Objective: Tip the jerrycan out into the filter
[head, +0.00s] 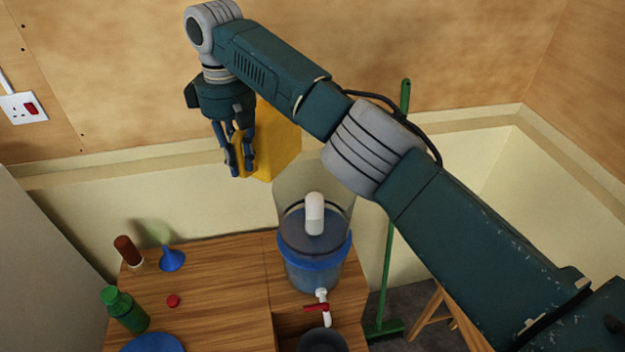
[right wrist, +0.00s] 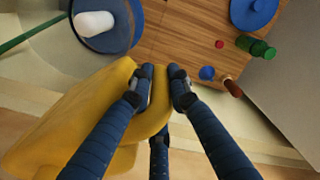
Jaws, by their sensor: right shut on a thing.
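The yellow jerrycan (head: 281,143) hangs in the air in my right gripper (head: 240,172), partly hidden behind it in the head view. In the right wrist view my right gripper (right wrist: 162,82) is shut on the jerrycan's handle, and the jerrycan's yellow body (right wrist: 75,125) spreads to the left. The filter (head: 314,262) is a clear container with a blue band and a white cylinder (head: 314,213) inside. It stands on the wooden cabinet, below and to the right of the jerrycan, apart from it. The filter also shows at the top left in the right wrist view (right wrist: 118,38). My left gripper is not in view.
A white tap with a red lever (head: 317,307) sticks out from the filter above a dark pot (head: 323,341). A blue funnel (head: 172,260), brown bottle (head: 128,251), green bottle (head: 125,311), red cap (head: 173,300) and blue lid (head: 153,343) are at the left. A green broom (head: 390,230) leans behind.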

